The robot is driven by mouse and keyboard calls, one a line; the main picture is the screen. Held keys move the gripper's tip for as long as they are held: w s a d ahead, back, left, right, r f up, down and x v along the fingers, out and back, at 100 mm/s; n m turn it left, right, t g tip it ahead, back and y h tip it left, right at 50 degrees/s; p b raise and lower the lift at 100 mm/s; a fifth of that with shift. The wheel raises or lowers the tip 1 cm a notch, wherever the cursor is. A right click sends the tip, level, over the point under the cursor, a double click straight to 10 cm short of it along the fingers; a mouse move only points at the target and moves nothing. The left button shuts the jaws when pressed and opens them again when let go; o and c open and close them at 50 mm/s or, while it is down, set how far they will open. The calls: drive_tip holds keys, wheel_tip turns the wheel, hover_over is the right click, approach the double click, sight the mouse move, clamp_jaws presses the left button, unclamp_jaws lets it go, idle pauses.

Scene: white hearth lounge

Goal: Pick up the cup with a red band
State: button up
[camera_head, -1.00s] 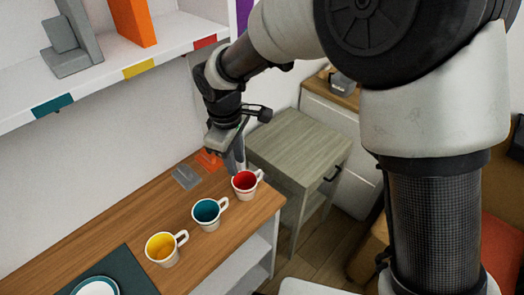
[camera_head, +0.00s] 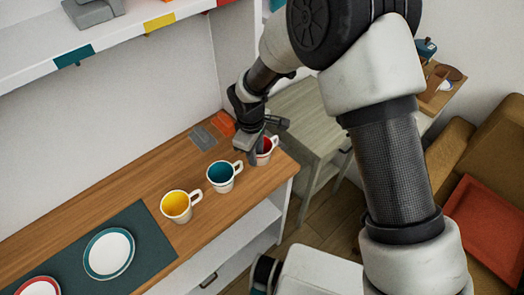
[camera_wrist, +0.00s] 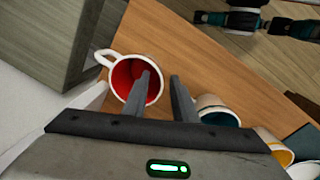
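The red cup (camera_head: 269,154), white outside and red inside, stands upright near the right end of the wooden counter top, partly hidden by my gripper (camera_head: 254,158). In the wrist view, the red cup (camera_wrist: 124,74) has its handle to the upper left. My gripper (camera_wrist: 160,76) is open there. Its left finger overlaps the cup's red interior and its right finger lies just outside the rim, so the near wall seems to lie between them. I cannot tell whether either finger touches the cup.
A teal cup (camera_head: 222,185) and a yellow cup (camera_head: 177,214) stand left of the red cup. Orange (camera_head: 223,123) and grey (camera_head: 202,138) flat pieces lie behind. A plate (camera_head: 109,253) rests on a dark mat (camera_head: 152,237). A grey-green cabinet (camera_head: 308,115) adjoins the counter's right end.

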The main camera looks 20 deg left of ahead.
drive_tip(key=shift+w+f, duration=0.15)
drive_tip(key=shift+f, duration=1.05)
clamp_jaws()
drive_tip(key=shift+r, duration=0.1)
